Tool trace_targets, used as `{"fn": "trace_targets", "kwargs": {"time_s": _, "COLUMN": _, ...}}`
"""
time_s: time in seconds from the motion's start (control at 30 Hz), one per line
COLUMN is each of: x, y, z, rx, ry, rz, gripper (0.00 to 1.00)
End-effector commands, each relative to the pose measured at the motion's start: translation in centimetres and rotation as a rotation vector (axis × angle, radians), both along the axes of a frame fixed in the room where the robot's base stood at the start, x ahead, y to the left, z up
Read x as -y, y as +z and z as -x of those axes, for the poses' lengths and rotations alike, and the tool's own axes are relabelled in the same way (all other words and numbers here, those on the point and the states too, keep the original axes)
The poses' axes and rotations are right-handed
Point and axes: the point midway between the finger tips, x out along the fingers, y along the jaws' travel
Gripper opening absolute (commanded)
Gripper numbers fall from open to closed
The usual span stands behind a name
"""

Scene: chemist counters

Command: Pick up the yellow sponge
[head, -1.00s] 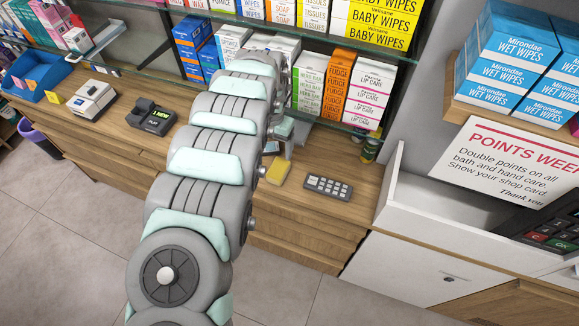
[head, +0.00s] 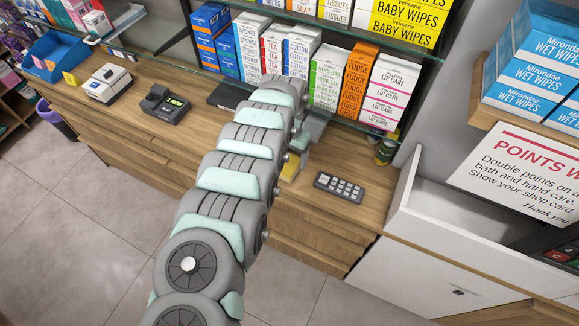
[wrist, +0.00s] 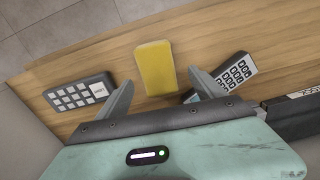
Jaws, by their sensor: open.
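The yellow sponge (wrist: 155,68) lies flat on the wooden counter in the wrist view, just beyond and between my fingertips. In the head view only part of the sponge (head: 289,171) shows beside my arm. My gripper (wrist: 157,88) is open, its two grey fingers spread on either side of the sponge's near end, with nothing held. In the head view my gripper (head: 301,145) is over the counter near the sponge, partly hidden by my arm. I cannot tell the exact height of the fingers above the counter.
A grey keypad (wrist: 80,93) lies left of the sponge in the wrist view, and a dark device with buttons (wrist: 235,75) lies right, close to a finger. The wooden counter (head: 330,150) has a small green jar (head: 386,152) at the back. Shelves of boxes (head: 328,78) stand behind.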

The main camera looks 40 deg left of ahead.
Motion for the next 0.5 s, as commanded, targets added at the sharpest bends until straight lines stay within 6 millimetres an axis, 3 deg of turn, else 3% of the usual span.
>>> {"fn": "trace_targets", "kwargs": {"time_s": 0.3, "x": 0.5, "y": -4.0, "z": 0.5, "rx": 0.000, "ry": -0.001, "rz": 0.003, "gripper": 0.78}}
{"fn": "trace_targets", "kwargs": {"time_s": 0.5, "x": 0.4, "y": -4.5, "z": 0.6, "rx": -0.004, "ry": -0.001, "rz": 0.002, "gripper": 0.78}}
